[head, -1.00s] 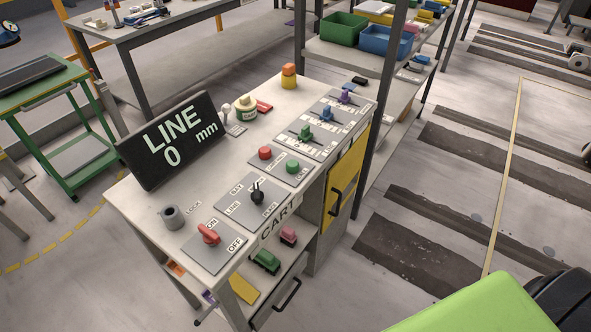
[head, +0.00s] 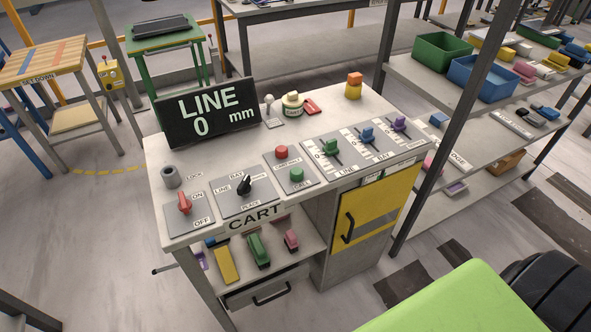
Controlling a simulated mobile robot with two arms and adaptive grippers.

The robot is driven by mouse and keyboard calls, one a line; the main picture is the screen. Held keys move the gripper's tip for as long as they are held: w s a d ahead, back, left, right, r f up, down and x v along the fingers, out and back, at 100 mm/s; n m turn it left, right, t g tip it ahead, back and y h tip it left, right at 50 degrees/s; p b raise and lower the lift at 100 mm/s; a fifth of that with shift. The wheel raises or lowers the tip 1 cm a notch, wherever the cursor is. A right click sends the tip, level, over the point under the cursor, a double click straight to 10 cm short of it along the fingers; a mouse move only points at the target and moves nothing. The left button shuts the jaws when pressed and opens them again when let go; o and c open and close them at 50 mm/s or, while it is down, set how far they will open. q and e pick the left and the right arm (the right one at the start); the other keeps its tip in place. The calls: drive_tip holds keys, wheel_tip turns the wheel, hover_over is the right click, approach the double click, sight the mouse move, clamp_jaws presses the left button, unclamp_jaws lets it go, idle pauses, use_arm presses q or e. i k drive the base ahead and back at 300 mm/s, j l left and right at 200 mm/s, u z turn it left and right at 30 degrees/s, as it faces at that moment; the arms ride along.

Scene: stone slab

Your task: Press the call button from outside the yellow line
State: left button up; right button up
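A green push button (head: 296,174) sits on a grey plate on the cart console (head: 335,116), with a small label below it that looks like CALL. A red push button (head: 281,152) sits just behind it on the same plate. A dashed yellow line (head: 108,172) curves on the floor at the left, behind the console; only part of it shows. Neither of my grippers is in the head view.
The console also bears a LINE 0 mm display (head: 208,112), a red ON/OFF switch (head: 184,203), a black selector knob (head: 244,185) and several sliders (head: 367,136). A SET DOWN table (head: 40,62) stands back left; shelving with bins (head: 482,78) stands right. Floor (head: 105,245) left of the console is clear.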

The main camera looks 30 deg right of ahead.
sight(297, 172)
drive_tip(key=z, duration=0.2)
drive_tip(key=i+j+z, duration=0.15)
drive_tip(key=j+z, duration=0.2)
drive_tip(key=i+j+z, duration=0.15)
drive_tip(key=z, duration=0.2)
drive_tip(key=j+z, duration=0.4)
drive_tip(key=i+j, duration=0.1)
drive_tip(key=j, duration=0.55)
drive_tip(key=i+j+z, duration=0.1)
drive_tip(key=j, duration=0.5)
